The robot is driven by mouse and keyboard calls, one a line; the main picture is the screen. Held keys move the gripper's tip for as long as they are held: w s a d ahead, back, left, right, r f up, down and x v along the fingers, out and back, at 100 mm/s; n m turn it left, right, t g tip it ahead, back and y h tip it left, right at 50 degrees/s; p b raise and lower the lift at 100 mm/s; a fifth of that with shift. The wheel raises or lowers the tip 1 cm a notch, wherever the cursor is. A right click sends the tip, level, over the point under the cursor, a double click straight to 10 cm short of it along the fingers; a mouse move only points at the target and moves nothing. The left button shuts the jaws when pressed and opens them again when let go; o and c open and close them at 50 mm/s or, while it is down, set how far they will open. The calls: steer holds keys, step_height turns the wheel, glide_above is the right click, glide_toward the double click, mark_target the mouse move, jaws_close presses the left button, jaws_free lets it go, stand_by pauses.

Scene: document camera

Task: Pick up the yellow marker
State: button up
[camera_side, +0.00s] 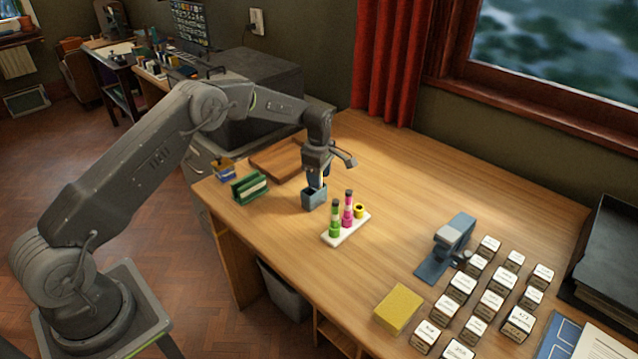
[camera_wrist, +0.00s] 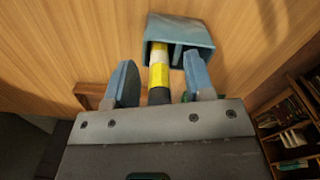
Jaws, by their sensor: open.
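The yellow marker (camera_wrist: 158,72) stands in a blue-grey cup (camera_wrist: 180,30), its dark end toward my wrist in the wrist view. My gripper (camera_wrist: 162,80) is open, with one blue finger on each side of the marker and visible gaps between. In the side view my gripper (camera_side: 317,182) is right over the cup (camera_side: 314,200), pointing down, and mostly hides the marker. A white stand (camera_side: 347,232) beside the cup holds a green marker (camera_side: 335,220), a pink marker (camera_side: 348,208) and a yellow holder (camera_side: 359,210) with a dark opening.
A green holder (camera_side: 250,189) and a small blue box (camera_side: 223,168) stand left of the cup, with a brown board (camera_side: 275,160) behind. A blue stapler-like device (camera_side: 447,245), a yellow block (camera_side: 398,308) and several labelled cubes (camera_side: 490,302) lie at the right. The desk's middle back is clear.

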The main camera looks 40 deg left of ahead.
steer(key=shift+c, duration=0.2)
jaws_close()
steer(key=shift+r, duration=0.1)
